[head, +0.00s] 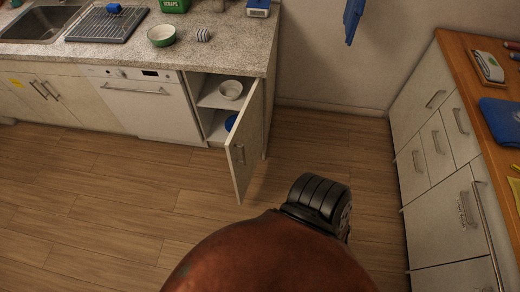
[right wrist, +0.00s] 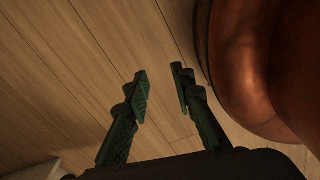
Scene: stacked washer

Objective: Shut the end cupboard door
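The end cupboard (head: 214,125) is at the right end of the counter in the head view. Its pale door (head: 245,150) stands wide open, swung out over the floor toward me, with a bar handle (head: 239,153) on its outer face. Inside are a white bowl (head: 230,90) on the shelf and a blue item (head: 230,122) below, partly hidden by the door. My right gripper (right wrist: 160,76) shows in the right wrist view with its two fingers apart and empty, over bare wood floor. I cannot make out its fingers in the head view. My left gripper is in no view.
A dishwasher (head: 147,101) adjoins the cupboard on the left. The counter (head: 225,50) holds a green bowl (head: 161,36) and a striped cup (head: 203,35). A drawer unit with wooden top (head: 467,50) stands at right. Floor (head: 130,200) before the door is clear.

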